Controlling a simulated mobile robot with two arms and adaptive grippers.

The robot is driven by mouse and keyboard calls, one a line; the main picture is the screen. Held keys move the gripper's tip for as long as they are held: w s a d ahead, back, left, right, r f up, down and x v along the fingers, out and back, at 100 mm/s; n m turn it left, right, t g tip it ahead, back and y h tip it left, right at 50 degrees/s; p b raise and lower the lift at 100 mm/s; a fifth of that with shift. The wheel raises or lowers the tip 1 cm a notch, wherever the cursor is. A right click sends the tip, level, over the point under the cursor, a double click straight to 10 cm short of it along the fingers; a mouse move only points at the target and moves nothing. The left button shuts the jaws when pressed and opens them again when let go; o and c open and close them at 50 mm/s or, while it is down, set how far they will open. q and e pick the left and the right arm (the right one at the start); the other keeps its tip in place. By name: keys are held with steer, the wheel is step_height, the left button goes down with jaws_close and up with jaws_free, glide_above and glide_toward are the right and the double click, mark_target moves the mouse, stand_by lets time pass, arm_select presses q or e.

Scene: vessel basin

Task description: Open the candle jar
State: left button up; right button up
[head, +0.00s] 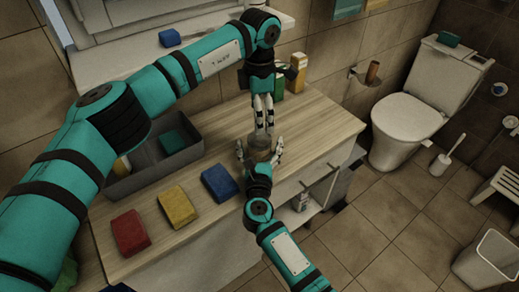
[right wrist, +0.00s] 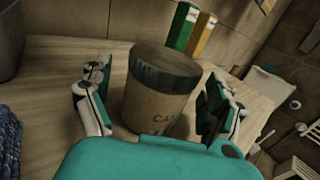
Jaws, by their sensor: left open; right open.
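The candle jar (head: 259,146) stands upright on the wooden counter near its front edge. In the right wrist view the jar (right wrist: 155,108) is brown with printed letters, partly cut off by my gripper's palm. Its dark lid (right wrist: 165,66) sits on top. My right gripper (head: 260,154) is open, with one finger on each side of the jar; in the right wrist view (right wrist: 157,108) gaps show between the fingers and the jar. My left gripper (head: 264,128) points down over the jar and covers part of its top in the head view. Its fingers look close together but apart.
Blue (head: 219,183), yellow (head: 177,206) and red (head: 130,232) blocks lie on the counter to the left. A grey bin (head: 163,172) stands behind them. Green and orange cartons (head: 298,72) stand at the back near the wall. Counter right of the jar is clear.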

mark_target(260, 138)
jaws_close()
arm_select(q)
steer(key=m, duration=0.4)
steer(key=shift+m, duration=0.3)
steer(key=m, duration=0.3)
steer(key=shift+s+m, duration=0.1)
steer(key=shift+m, duration=0.3)
steer(key=shift+f, duration=0.2)
steer(key=shift+m, duration=0.3)
step_height(260, 138, down, 8)
steer(key=shift+r, duration=0.2)
